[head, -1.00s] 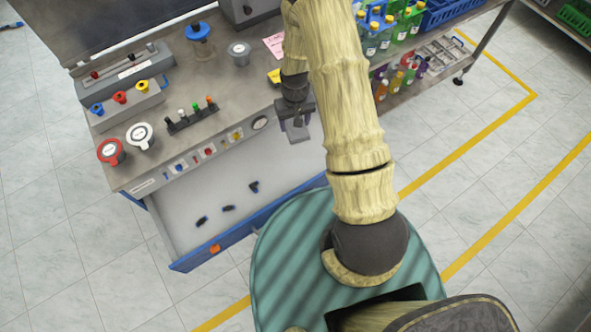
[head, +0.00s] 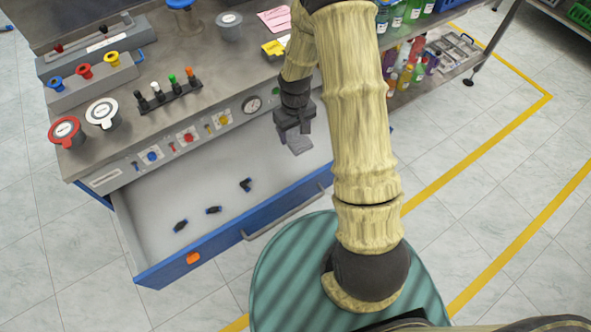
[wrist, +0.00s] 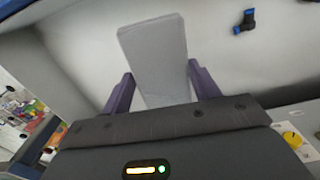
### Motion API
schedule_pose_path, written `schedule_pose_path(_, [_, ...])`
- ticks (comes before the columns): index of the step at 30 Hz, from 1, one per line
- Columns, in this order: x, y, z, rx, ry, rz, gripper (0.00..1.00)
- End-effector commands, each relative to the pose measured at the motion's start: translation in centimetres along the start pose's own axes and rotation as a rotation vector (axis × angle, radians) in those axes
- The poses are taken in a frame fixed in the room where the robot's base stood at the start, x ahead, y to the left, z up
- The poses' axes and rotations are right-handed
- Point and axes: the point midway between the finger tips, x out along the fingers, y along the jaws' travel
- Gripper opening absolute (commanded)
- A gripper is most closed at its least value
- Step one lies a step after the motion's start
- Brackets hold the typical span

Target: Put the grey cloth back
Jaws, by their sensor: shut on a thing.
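The grey cloth (head: 297,144) is a flat grey piece held below my gripper (head: 294,132) in the head view. In the wrist view the cloth (wrist: 155,60) sits between the two fingers of my gripper (wrist: 163,90), which is shut on it. The open drawer (head: 215,240) has a blue front and a pale inside. My gripper and the cloth are over the right part of the drawer. I cannot tell how high the cloth is above the drawer floor.
Several small black and blue fittings (head: 214,210) lie in the drawer's left and middle. The bench top (head: 215,75) above holds red and white caps, a rack (head: 168,97) and a yellow item (head: 273,47). A shelf with bottles (head: 405,75) stands at the right.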

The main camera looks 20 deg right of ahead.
Motion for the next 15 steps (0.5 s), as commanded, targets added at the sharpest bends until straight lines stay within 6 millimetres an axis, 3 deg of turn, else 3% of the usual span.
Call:
schedule_pose_path(1, [1.9, 0.1, 0.0, -0.011, 0.000, 0.002, 0.40])
schedule_pose_path(4, [2.8, 0.1, 0.1, -0.029, 0.000, 0.004, 0.40])
schedule_pose_path(15, [3.1, 0.2, 0.2, -0.047, -0.001, 0.007, 0.40])
